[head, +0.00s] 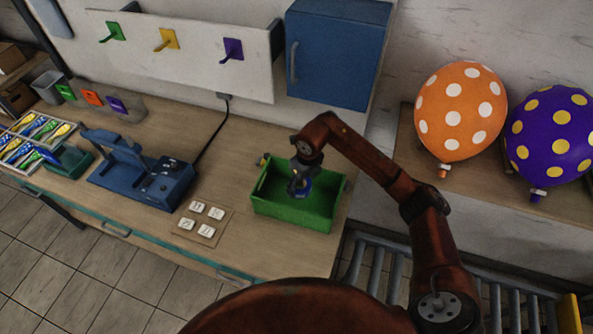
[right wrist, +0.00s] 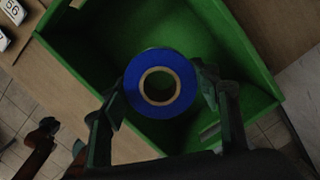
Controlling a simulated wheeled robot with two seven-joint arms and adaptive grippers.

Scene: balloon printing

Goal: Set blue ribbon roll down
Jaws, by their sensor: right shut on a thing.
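The blue ribbon roll (right wrist: 138,95) shows in the right wrist view as a blue ring with a tan core. My right gripper (right wrist: 161,92) is shut on it, with a finger on each side. In the head view my right gripper (head: 301,187) reaches down into the green tray (head: 266,205), and a bit of the blue ribbon roll (head: 305,186) shows below the fingers. The green tray also fills much of the right wrist view (right wrist: 90,40). I cannot tell whether the roll touches the tray floor.
A blue machine (head: 150,185) stands left of the tray. A board with white number tiles (head: 205,220) lies between them. A blue cabinet (head: 338,55) hangs behind. An orange balloon (head: 460,110) and a purple balloon (head: 550,135) sit at the right.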

